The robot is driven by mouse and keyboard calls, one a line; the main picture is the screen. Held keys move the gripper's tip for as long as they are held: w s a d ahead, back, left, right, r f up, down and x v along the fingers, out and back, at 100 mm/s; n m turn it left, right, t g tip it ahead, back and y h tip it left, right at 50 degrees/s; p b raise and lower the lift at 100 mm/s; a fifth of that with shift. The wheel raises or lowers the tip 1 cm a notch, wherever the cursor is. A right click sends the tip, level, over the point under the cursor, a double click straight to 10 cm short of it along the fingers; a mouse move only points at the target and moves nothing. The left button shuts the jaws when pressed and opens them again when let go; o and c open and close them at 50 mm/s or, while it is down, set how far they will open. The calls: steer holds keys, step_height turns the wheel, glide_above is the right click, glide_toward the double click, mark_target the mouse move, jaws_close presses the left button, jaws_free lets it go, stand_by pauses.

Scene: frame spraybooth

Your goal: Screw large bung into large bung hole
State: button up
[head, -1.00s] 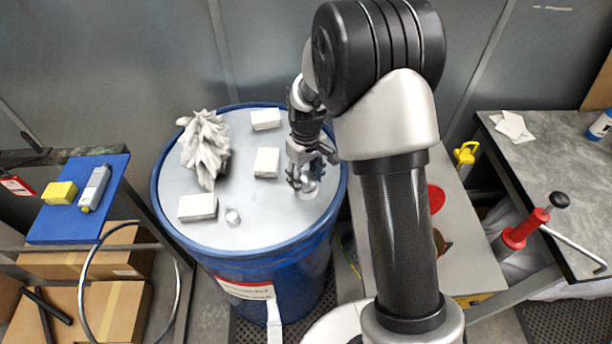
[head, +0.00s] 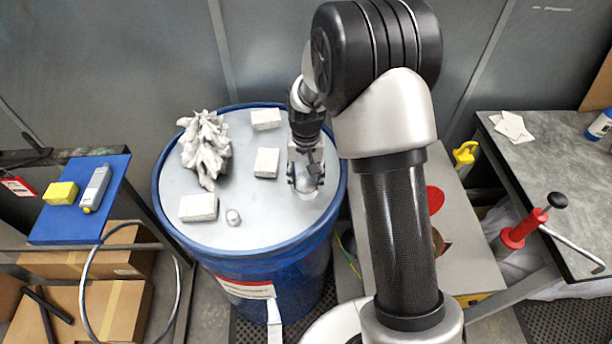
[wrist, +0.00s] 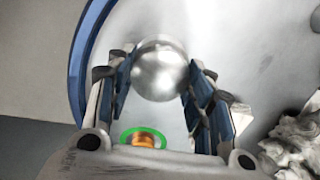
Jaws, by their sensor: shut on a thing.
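The large bung, a round silvery metal piece (wrist: 160,72), sits between my gripper's blue-padded fingers (wrist: 160,88) in the wrist view. My gripper (head: 305,184) is shut on it, low over the right part of the drum lid in the head view. The large bung hole cannot be made out in the head view, where the gripper covers that spot. A green ring with an orange centre (wrist: 143,138) shows near the palm in the wrist view; I cannot tell what it is. Whether the bung touches the lid is unclear.
The blue drum (head: 255,262) carries several white blocks (head: 266,162), a crumpled grey-white heap (head: 204,150) and a small silvery piece (head: 233,217). A cart with a blue mat (head: 62,225) stands left. A grey bench (head: 560,165) stands right.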

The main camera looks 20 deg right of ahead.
steer(key=m, duration=0.4)
steer(key=shift+m, duration=0.3)
steer(key=m, duration=0.2)
steer(key=shift+m, duration=1.3)
steer(key=m, duration=0.4)
steer(key=shift+m+p, duration=0.3)
steer(key=shift+p, duration=0.05)
